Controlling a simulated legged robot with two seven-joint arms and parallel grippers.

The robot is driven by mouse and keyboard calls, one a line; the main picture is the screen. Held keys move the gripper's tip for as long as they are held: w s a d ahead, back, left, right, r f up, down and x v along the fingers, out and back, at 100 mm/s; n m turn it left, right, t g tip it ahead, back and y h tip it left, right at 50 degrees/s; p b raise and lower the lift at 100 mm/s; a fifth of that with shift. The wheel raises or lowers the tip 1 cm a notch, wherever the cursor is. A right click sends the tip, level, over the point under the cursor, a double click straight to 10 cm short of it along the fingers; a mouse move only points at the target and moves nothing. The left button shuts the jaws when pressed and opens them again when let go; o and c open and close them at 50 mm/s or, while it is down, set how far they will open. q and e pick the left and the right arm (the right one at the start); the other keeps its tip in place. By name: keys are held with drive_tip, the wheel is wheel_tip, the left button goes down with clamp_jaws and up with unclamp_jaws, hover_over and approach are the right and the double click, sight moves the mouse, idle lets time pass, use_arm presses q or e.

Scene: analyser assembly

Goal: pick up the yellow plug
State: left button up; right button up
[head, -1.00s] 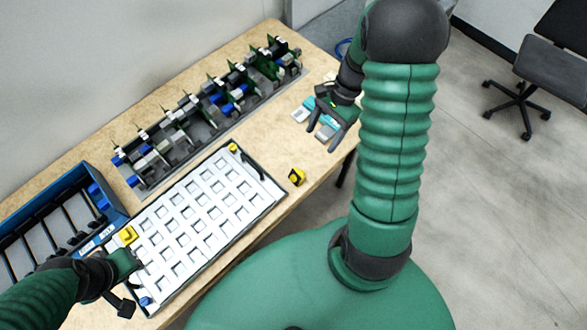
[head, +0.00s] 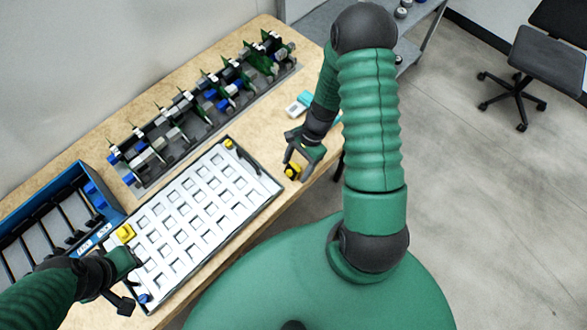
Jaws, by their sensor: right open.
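A yellow plug (head: 291,173) with a dark part lies on the table to the right of the white tray. My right gripper (head: 296,170) is open, its fingers close around the plug from above and behind. I cannot tell whether they touch it. A second yellow piece (head: 125,233) sits at the left edge of the tray, and a small yellow piece (head: 228,143) sits at its far corner. My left gripper (head: 128,284) is over the tray's near left corner; its jaw opening is unclear.
The white tray (head: 222,226) has rows of square pockets. Behind it a long grey rack (head: 135,188) holds green boards and connectors. A blue bin (head: 112,213) stands at left. White and teal items (head: 297,108) lie behind my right gripper. The table's front edge is close to the plug.

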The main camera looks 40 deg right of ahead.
drive_tip(key=shift+a, duration=0.15)
drive_tip(key=shift+c, duration=0.2)
drive_tip(key=shift+r, duration=0.1)
drive_tip(key=c, duration=0.5)
clamp_jaws()
